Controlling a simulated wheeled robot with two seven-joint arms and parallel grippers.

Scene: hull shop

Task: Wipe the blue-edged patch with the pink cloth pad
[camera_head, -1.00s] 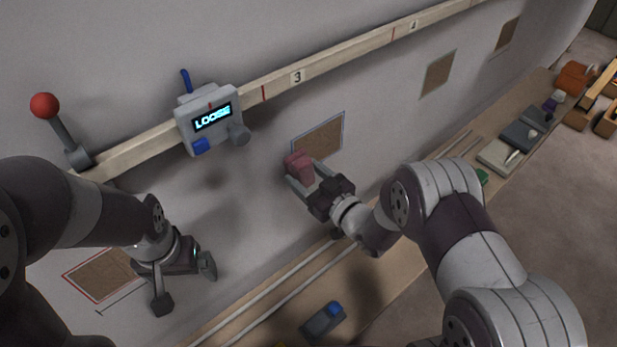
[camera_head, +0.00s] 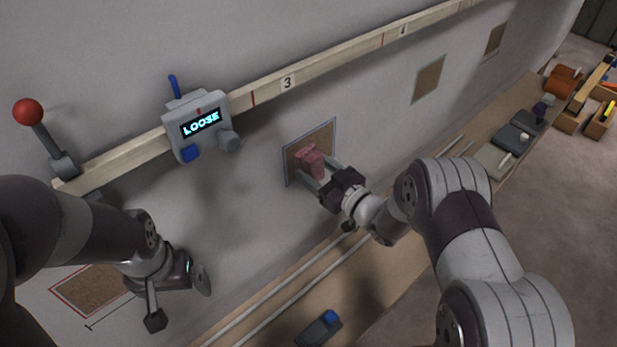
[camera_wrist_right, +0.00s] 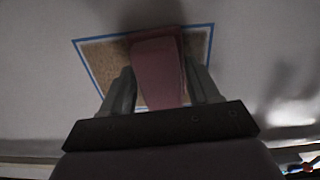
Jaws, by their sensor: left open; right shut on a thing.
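The blue-edged patch (camera_head: 325,138) is a brown square with a blue border on the grey wall, below the rail's number 3. My right gripper (camera_head: 318,176) is shut on the pink cloth pad (camera_head: 309,158) and holds it in front of the patch. In the right wrist view the pad (camera_wrist_right: 158,70) covers the middle of the patch (camera_wrist_right: 100,58), between the two fingers (camera_wrist_right: 160,90). I cannot tell whether the pad touches the wall. My left gripper (camera_head: 178,300) is open and empty, at the lower left near a red-edged patch (camera_head: 88,290).
A wooden rail (camera_head: 330,66) crosses the wall, carrying a grey device (camera_head: 198,126) reading "LOOSE" and a red-knobbed lever (camera_head: 42,130). More brown patches (camera_head: 429,80) lie to the right. A ledge below holds a grey and blue tool (camera_head: 319,328) and several blocks (camera_head: 513,137).

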